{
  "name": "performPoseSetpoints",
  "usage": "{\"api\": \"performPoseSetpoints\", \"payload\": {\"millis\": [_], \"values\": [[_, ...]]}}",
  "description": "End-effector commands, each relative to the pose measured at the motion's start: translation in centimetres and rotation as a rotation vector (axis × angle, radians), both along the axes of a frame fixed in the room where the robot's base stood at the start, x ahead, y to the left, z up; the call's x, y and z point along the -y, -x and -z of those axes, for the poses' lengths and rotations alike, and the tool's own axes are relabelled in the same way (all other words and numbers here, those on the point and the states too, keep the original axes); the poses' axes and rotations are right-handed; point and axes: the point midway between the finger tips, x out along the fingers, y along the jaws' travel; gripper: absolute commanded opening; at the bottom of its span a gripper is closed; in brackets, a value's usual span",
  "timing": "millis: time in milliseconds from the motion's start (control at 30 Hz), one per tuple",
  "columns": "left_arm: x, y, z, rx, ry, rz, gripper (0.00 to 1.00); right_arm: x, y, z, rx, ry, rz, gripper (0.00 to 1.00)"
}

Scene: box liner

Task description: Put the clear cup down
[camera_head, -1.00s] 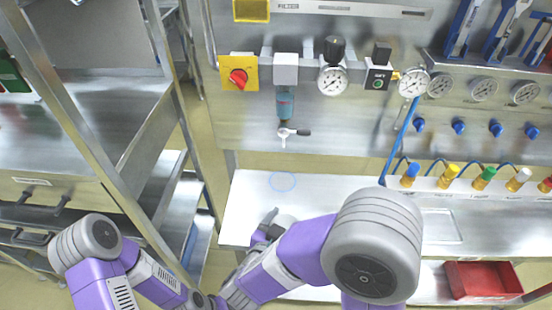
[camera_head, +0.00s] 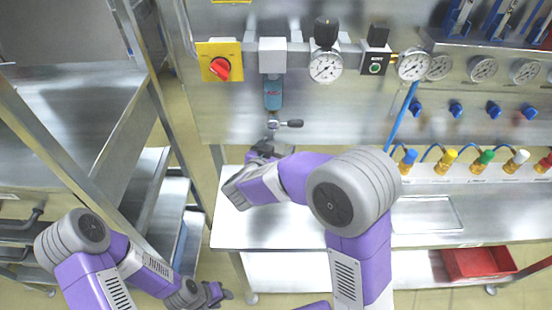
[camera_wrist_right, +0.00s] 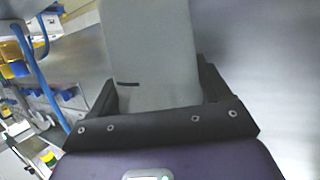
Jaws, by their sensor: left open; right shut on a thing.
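My right gripper (camera_head: 264,148) is just below the small valve with the black lever (camera_head: 291,123), above the back of the white bench. In the right wrist view a pale grey, flat-looking thing (camera_wrist_right: 150,50) with a short dark mark fills the space between its fingers. The right gripper (camera_wrist_right: 160,95) is shut on it. I cannot tell whether this is the clear cup, and the head view shows no clear cup plainly. A bluish bowl (camera_head: 273,93) hangs under the grey block on the panel. My left gripper (camera_head: 216,293) is low, left of the bench, open and empty.
The white bench (camera_head: 229,229) is partly hidden by my right arm. A shallow tray outline (camera_head: 428,214) lies on its right part. Gauges, a red knob (camera_head: 221,68) and hose fittings line the steel panel. A red bin (camera_head: 478,262) sits below. Metal shelving (camera_head: 75,90) stands at left.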

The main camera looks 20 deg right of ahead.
Motion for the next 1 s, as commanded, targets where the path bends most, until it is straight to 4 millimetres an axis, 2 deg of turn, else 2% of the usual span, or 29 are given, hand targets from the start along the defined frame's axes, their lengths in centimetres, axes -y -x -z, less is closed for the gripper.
{"api": "performPoseSetpoints", "payload": {"millis": [33,133,200,467,667,1000], "values": [[0.0,0.0,0.3,0.0,0.0,0.0,0.43,0.4,-1.2,0.2,0.001,-0.002,0.004,0.49],[0.0,0.0,0.4,0.0,0.0,0.0,0.43,0.9,-2.8,0.1,0.001,0.0,0.002,0.49],[0.0,0.0,1.1,0.0,0.0,0.0,0.43,0.7,-2.5,1.5,-0.003,0.002,-0.001,0.49],[0.0,0.0,1.8,0.0,0.0,0.0,0.43,0.7,-2.5,3.3,-0.003,0.0,-0.001,0.49],[0.0,0.0,3.4,0.0,0.0,0.0,0.43,0.7,-2.4,6.9,-0.004,0.001,0.0,0.49],[0.0,0.0,3.6,0.0,0.0,0.0,0.43,0.8,-2.8,7.0,0.0,-0.001,0.0,0.49]]}}
